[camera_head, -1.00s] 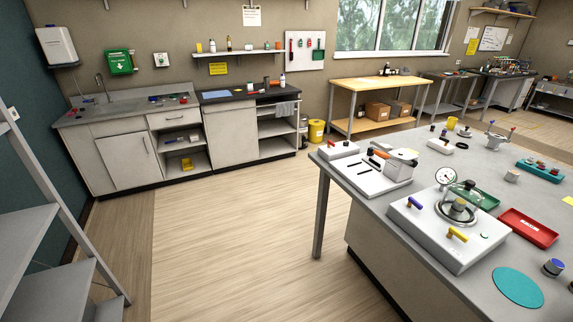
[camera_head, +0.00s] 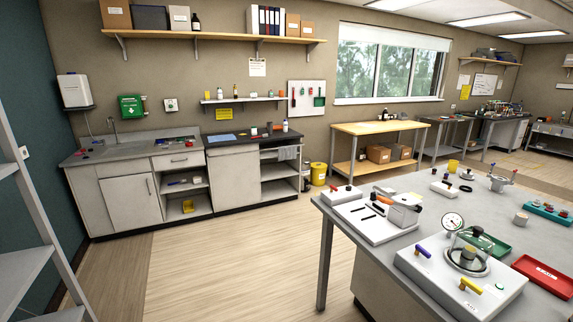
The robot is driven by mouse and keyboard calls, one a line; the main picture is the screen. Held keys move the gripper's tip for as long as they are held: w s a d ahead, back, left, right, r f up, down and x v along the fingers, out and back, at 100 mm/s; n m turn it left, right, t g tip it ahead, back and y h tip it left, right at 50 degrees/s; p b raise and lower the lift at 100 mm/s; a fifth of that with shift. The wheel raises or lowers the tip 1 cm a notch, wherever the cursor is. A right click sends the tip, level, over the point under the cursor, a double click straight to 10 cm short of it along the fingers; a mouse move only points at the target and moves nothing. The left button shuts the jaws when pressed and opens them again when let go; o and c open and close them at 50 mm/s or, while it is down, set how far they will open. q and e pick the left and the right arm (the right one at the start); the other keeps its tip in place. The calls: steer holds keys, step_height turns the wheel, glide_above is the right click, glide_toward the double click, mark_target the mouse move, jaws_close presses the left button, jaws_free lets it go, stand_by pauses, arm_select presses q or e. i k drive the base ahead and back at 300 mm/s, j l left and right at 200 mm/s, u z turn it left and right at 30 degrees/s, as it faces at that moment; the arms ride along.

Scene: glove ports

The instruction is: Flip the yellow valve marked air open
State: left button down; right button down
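The yellow valve (camera_head: 472,285) is a small lever on the front right of a white apparatus box (camera_head: 440,275) on the near bench at the right. A blue-purple valve (camera_head: 423,250) sits to its left on the same box. A glass dome (camera_head: 467,252) and a round gauge (camera_head: 452,221) stand behind them. The label lettering is too small to read. Neither of my grippers shows in the view.
The grey bench (camera_head: 400,195) also bears a white slotted device (camera_head: 375,215), a green tray (camera_head: 490,241) and a red tray (camera_head: 543,275). Open wooden floor (camera_head: 230,265) lies left of the bench. A grey shelf rack (camera_head: 40,270) stands at the left edge.

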mark_target(464, 282)
steer(key=z, duration=1.5)
